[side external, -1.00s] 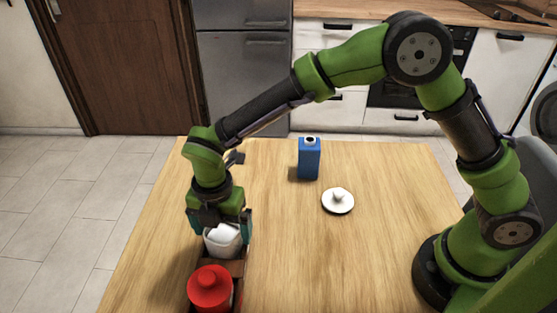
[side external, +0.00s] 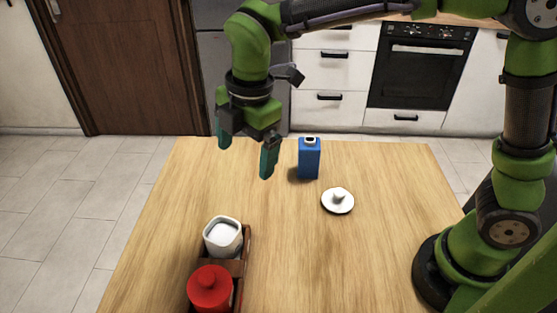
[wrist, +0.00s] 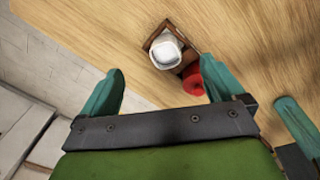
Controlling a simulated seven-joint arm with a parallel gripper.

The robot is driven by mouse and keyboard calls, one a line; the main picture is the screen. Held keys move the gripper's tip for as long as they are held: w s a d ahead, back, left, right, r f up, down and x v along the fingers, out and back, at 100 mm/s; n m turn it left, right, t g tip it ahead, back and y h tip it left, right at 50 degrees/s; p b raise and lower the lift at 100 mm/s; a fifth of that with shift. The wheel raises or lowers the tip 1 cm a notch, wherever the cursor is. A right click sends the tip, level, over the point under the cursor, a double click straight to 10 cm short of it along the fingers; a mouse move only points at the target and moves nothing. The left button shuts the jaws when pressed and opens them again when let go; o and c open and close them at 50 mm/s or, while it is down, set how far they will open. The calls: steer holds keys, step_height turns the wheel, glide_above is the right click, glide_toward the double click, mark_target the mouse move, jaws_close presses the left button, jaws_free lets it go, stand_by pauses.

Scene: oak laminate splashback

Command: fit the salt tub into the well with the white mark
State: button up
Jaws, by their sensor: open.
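A white square-rimmed tub (side external: 223,237), which I take to be the salt tub, is at the far well of a brown wooden rack (side external: 247,242). It looks about upright; I cannot tell if it is fully down in the well. In the wrist view the white tub (wrist: 166,52) is between rack walls (wrist: 149,42) and looks slightly turned against them. No white mark shows; the tub may cover it. My gripper (side external: 246,153) is open and empty, well above the table and apart from the tub. Its fingers also show in the wrist view (wrist: 160,66).
A red lidded container (side external: 210,290) is in the near part of the rack, close to the tub. A blue carton (side external: 309,160) stands at the table's far side. A white knobbed lid (side external: 338,203) lies right of centre. The table's middle is clear.

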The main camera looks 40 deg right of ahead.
steer(key=s+d+r+m+t, duration=0.1)
steer(key=s+d+m+t, duration=0.2)
steer(key=s+d+m, duration=0.3)
steer(key=s+d+r+m+t+y, duration=0.1)
steer(key=s+d+r+m+t, duration=0.1)
steer(key=s+d+m, duration=0.5)
steer(key=d+m+t, duration=0.1)
steer(key=d+m, duration=0.5)
steer(key=m, duration=0.4)
steer(key=shift+m, duration=0.3)
